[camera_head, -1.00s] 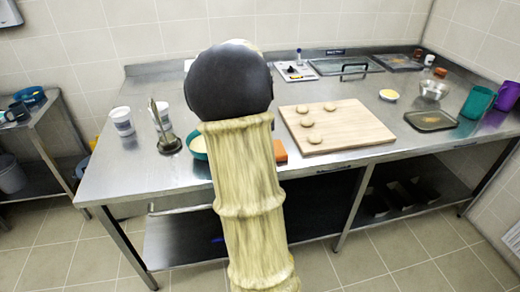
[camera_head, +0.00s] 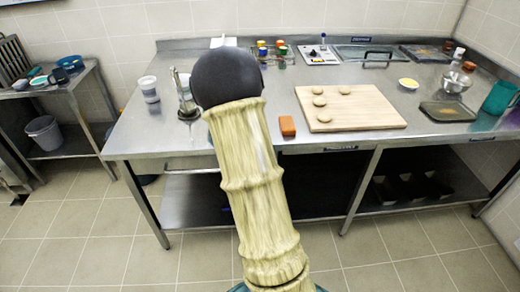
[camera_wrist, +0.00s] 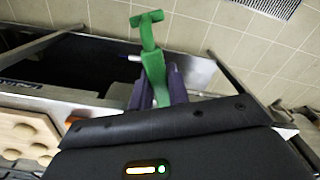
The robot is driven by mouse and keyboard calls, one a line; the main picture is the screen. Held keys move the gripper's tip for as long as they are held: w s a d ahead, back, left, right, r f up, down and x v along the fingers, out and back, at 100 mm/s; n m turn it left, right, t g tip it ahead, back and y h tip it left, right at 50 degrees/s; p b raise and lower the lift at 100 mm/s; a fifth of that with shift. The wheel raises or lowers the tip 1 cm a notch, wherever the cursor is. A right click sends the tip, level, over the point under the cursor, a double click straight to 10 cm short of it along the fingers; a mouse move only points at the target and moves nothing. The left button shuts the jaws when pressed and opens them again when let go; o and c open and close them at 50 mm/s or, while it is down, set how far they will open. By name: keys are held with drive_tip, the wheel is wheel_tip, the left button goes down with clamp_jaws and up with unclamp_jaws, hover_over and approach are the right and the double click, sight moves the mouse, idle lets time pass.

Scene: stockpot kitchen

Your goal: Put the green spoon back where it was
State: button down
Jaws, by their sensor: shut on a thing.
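The green spoon (camera_wrist: 152,50) shows in the wrist view, with a short crossbar at its far end. My gripper (camera_wrist: 158,88) has purple fingers shut on it and holds it out past the dark palm. The spoon's near part is hidden between the fingers. In the wrist view the spoon appears over the table's lower part and the floor, clear of any surface. In the head view my arm fills the middle; the gripper and spoon are hidden there.
The steel table (camera_head: 140,135) bears a wooden board (camera_head: 375,113) with several round pieces, an orange block (camera_head: 287,126), a white cup (camera_head: 149,89), a metal upright stand (camera_head: 187,105) and a teal cup (camera_head: 500,98). A side table (camera_head: 80,85) stands left. Front floor is open.

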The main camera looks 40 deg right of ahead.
drive_tip(key=a+f+n, duration=0.1)
drive_tip(key=a+f, duration=1.9)
drive_tip(key=f, duration=0.2)
drive_tip(key=shift+s+f, duration=0.15)
drive_tip(key=shift+s, duration=0.1)
